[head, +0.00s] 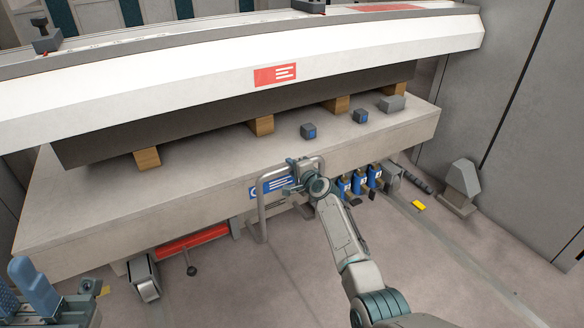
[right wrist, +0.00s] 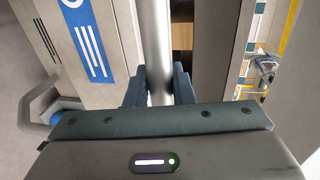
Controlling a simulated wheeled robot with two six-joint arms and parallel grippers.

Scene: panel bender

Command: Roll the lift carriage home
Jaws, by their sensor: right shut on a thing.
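The lift carriage appears to be the long pale grey slab (head: 90,205) on wheels, set under a white beam (head: 200,85). A bent grey tube handle (head: 262,215) stands at its front, beside a blue label (head: 265,188). My right gripper (head: 294,172) is shut on the handle's upper part. In the right wrist view, the fingers (right wrist: 158,88) close around the handle tube (right wrist: 156,40), with the blue label (right wrist: 86,40) to its left. My wrist body hides part of the tube.
Wooden blocks (head: 261,126) and small dark blocks (head: 308,131) sit on the slab. Blue units (head: 358,182) stand below its front edge. A wheel bracket (head: 144,277) is at front left. A grey post (head: 460,188) stands at right by the wall. Floor in front is mostly clear.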

